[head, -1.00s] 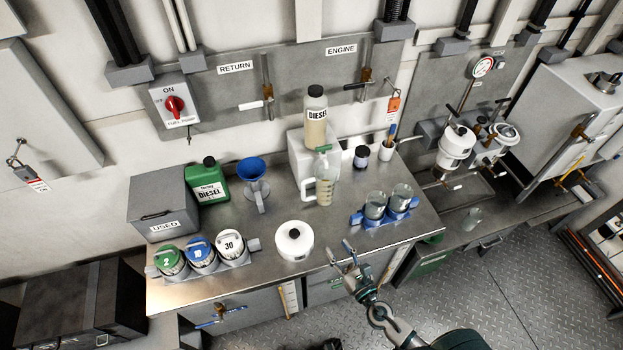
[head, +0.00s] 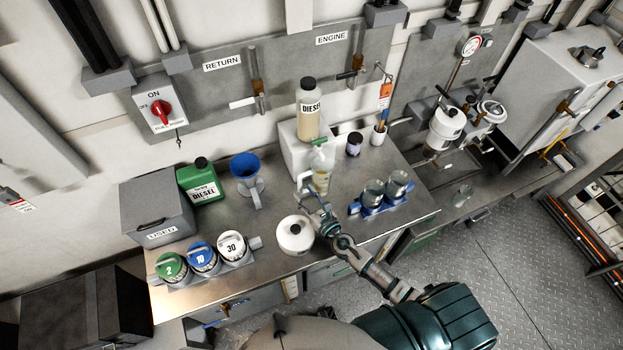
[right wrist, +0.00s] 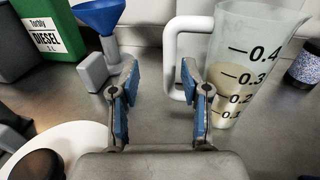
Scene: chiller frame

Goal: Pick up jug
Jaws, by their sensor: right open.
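The jug (head: 321,168) is a clear measuring jug with a white handle and cloudy liquid in it. It stands upright on the steel bench, in front of the white block. In the right wrist view the jug (right wrist: 248,70) is at right, its marks showing up to 0.4, with its handle on the left side toward my fingers. My right gripper (head: 312,205) is in front of the jug, partly covering its lower part. In the right wrist view my right gripper (right wrist: 158,85) is open and empty, its right finger close to the handle; I cannot tell whether they touch. My left gripper is not in view.
A white round container (head: 294,236) is beside my right gripper. A blue funnel (head: 246,166) and a green diesel can (head: 201,182) stand left. Glass jars in a blue holder (head: 381,196) stand right. A diesel bottle (head: 309,112) stands on the white block behind.

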